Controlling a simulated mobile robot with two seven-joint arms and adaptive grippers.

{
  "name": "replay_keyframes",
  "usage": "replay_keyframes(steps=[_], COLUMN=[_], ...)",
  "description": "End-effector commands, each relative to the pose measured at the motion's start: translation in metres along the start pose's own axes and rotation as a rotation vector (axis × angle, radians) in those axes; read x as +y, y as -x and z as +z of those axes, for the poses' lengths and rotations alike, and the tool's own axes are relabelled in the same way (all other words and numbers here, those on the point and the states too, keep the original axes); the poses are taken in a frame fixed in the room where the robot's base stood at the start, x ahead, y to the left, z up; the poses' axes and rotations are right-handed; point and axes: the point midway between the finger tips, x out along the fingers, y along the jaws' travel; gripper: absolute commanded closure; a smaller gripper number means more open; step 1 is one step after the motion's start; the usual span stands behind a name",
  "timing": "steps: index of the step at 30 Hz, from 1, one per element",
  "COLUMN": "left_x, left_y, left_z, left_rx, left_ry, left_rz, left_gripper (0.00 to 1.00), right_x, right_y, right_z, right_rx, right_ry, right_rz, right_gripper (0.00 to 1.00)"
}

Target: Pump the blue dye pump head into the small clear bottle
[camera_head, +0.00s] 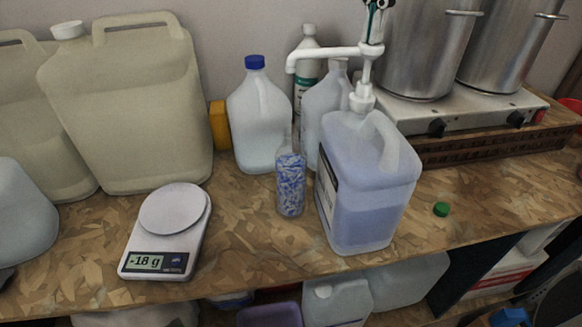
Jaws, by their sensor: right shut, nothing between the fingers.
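The white pump head (364,56) stands on a translucent jug of bluish liquid (362,210). Its long spout points left, with the tip bent down. The small clear bottle (291,186) stands upright on the bench just left of the jug, looking mottled blue and white. In the picture it lies below the spout tip, with a clear gap between them. My right gripper (376,8) is at the top edge, directly above the pump's top. Its fingers are shut with nothing between them; whether they touch the pump is hard to tell. My left gripper is not in view.
A scale (166,228) reading -18 g stands at the left front. Large beige drums (135,110) fill the back left. A blue-capped jug (258,118) stands behind the bottle. Steel pots on a burner (470,118) stand at the back right. A green cap (441,209) lies right of the jug.

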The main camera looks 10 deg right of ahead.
Motion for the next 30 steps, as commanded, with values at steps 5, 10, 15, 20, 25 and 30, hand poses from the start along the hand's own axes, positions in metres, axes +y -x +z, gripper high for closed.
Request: replay_keyframes(steps=[5,10,15,20,25,30], left_x=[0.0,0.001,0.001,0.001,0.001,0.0], left_y=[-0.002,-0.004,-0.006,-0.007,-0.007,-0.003], left_z=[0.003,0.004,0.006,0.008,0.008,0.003], left_rx=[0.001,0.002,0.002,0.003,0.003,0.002], left_ry=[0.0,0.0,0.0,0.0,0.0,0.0], left_rz=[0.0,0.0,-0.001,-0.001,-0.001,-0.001], left_gripper=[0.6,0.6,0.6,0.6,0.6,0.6], right_x=[0.0,0.0,0.001,0.001,0.0,0.0], right_y=[-0.011,-0.021,-0.03,-0.039,-0.04,-0.03], right_z=[0.001,0.0,0.0,0.0,0.0,0.0], right_rx=[-0.002,-0.001,-0.002,-0.002,-0.001,-0.001], right_ry=[0.001,0.002,0.0,0.002,0.001,0.0], right_rz=[0.003,0.003,0.004,0.004,0.004,0.003], right_gripper=[1.0,1.0,1.0,1.0,1.0,1.0])
